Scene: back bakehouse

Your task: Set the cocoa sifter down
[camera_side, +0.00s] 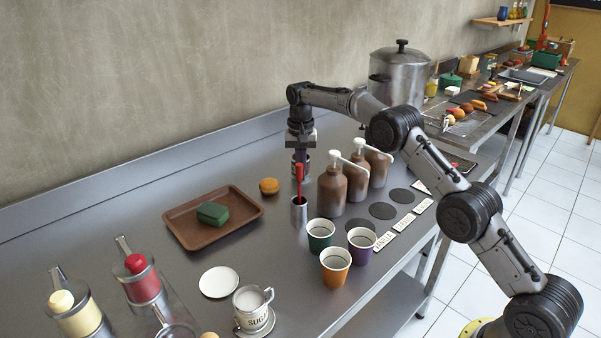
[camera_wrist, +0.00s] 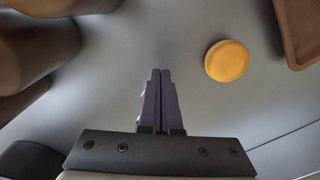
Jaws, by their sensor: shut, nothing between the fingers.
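A small metal can with a dark band, which looks like the cocoa sifter (camera_side: 307,172), shows at my fingers in the side view, partly hidden by a red-handled tool. I cannot tell whether it touches the fingers. In the wrist view the fingers hide nearly all of it; only a pale sliver shows at their left edge. My gripper (camera_side: 301,155) points down over the steel counter (camera_side: 130,215). In the wrist view the purple fingers (camera_wrist: 160,72) are pressed together with nothing between them.
A red-handled tool stands in a metal holder (camera_side: 299,213) in front. Brown pump bottles (camera_side: 332,190) stand close right. An orange round cake (camera_side: 269,186) and a brown tray (camera_side: 185,232) lie left. Paper cups (camera_side: 336,268) stand nearer. Bare counter lies around the cake (camera_wrist: 227,61).

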